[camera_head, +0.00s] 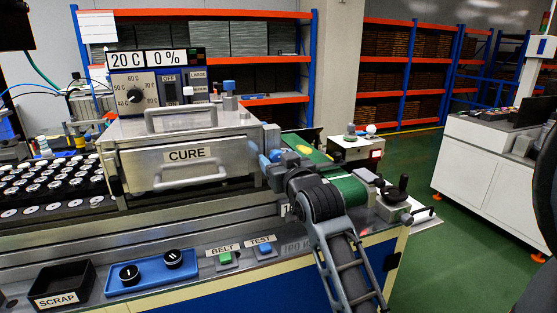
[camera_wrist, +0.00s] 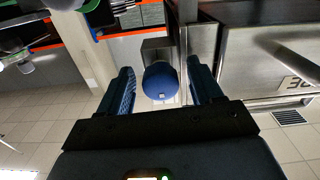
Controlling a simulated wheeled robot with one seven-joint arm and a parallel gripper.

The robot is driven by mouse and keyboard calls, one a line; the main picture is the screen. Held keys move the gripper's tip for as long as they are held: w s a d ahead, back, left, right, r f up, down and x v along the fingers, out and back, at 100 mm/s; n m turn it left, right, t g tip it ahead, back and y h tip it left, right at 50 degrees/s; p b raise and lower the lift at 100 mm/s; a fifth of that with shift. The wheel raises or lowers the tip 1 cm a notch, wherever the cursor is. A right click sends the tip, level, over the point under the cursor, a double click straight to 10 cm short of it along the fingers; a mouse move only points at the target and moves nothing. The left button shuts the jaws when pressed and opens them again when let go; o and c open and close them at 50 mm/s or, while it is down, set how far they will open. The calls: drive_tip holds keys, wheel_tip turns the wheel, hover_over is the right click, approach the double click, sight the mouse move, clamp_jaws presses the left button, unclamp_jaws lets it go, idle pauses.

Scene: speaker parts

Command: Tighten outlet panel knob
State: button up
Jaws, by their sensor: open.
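A round blue knob (camera_wrist: 161,82) with a small light mark on its face shows in the wrist view, in front of a grey metal block. It lies between the two blue fingers of my gripper (camera_wrist: 160,72). The fingers are open, with a gap visible on each side of the knob. In the head view my gripper (camera_head: 267,169) is at the right end of the metal oven marked CURE (camera_head: 195,155), its fingers pointing towards the oven. The knob cannot be told apart from the fingers there.
A green conveyor belt (camera_head: 345,187) runs behind my arm. A box with a red light (camera_head: 357,150) stands beyond it. A small lever unit (camera_head: 393,200) is to the right. A SCRAP bin (camera_head: 62,287) and a blue tray with two black parts (camera_head: 150,272) are at the front.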

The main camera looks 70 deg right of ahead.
drive_tip(key=c, duration=1)
drive_tip(key=shift+m, duration=0.3)
drive_tip(key=m+b, duration=0.1)
drive_tip(key=m, duration=0.3)
drive_tip(key=shift+c, duration=0.2)
drive_tip(key=m+b, duration=0.1)
drive_tip(key=m, duration=0.3)
drive_tip(key=shift+w+a+m, duration=0.1)
drive_tip(key=shift+m, duration=0.3)
drive_tip(key=m+b, duration=0.1)
drive_tip(key=m, duration=0.3)
drive_tip(key=shift+m+b, duration=0.3)
drive_tip(key=shift+b, duration=0.1)
drive_tip(key=shift+m+b, duration=0.75)
drive_tip(key=shift+m, duration=1.45)
